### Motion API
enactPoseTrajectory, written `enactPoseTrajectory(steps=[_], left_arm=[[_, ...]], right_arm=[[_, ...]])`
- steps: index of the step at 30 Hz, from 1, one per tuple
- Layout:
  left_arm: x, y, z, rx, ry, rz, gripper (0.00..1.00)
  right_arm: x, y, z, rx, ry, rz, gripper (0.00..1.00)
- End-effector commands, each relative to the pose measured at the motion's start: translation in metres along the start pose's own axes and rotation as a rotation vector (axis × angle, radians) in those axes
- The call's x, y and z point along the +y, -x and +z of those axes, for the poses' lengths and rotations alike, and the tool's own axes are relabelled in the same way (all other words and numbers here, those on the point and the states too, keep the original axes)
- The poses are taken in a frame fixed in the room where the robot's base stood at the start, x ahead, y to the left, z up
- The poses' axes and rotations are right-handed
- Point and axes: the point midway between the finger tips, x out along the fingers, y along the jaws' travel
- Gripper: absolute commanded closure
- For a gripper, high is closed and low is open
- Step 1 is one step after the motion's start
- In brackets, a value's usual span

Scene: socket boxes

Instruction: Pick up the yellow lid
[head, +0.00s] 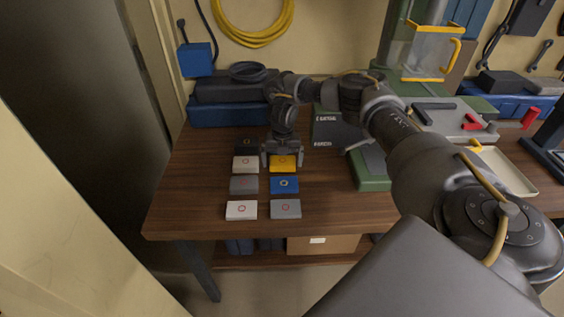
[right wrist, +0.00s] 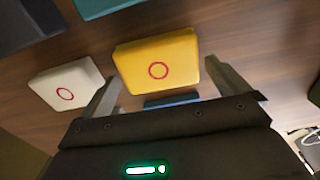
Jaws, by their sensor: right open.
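The yellow lid (head: 286,165) lies flat on the wooden table, in the right column of a group of small boxes and lids. It has a red ring on top and shows whole in the right wrist view (right wrist: 150,49). My right gripper (head: 281,160) is open above it, with one finger at each side of the lid in the picture. In the right wrist view the fingertips (right wrist: 162,72) flank its near edge, with nothing held. I cannot tell the exact height gap. My left gripper is not in view.
A white lid (head: 246,164) lies left of the yellow one, and a blue one (head: 284,185) is just in front. Grey and white ones lie nearer the table's front edge. A green case (head: 371,168) stands to the right. Bare table lies between.

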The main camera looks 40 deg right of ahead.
Motion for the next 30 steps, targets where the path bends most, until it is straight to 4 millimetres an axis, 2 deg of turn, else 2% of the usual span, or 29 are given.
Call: enactPoseTrajectory(steps=[8, 17, 25, 30], left_arm=[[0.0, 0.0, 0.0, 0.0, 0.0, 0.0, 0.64], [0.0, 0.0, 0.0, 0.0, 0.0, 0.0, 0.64], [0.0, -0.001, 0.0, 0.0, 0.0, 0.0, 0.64], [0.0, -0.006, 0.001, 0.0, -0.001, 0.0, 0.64]], right_arm=[[0.0, -0.003, 0.0, 0.0, 0.0, 0.0, 0.01], [0.0, -0.003, 0.0, 0.0, 0.0, 0.0, 0.41], [0.0, 0.0, 0.001, -0.001, 0.0, 0.001, 0.42], [0.0, 0.023, 0.001, -0.003, 0.0, 0.003, 0.42]])
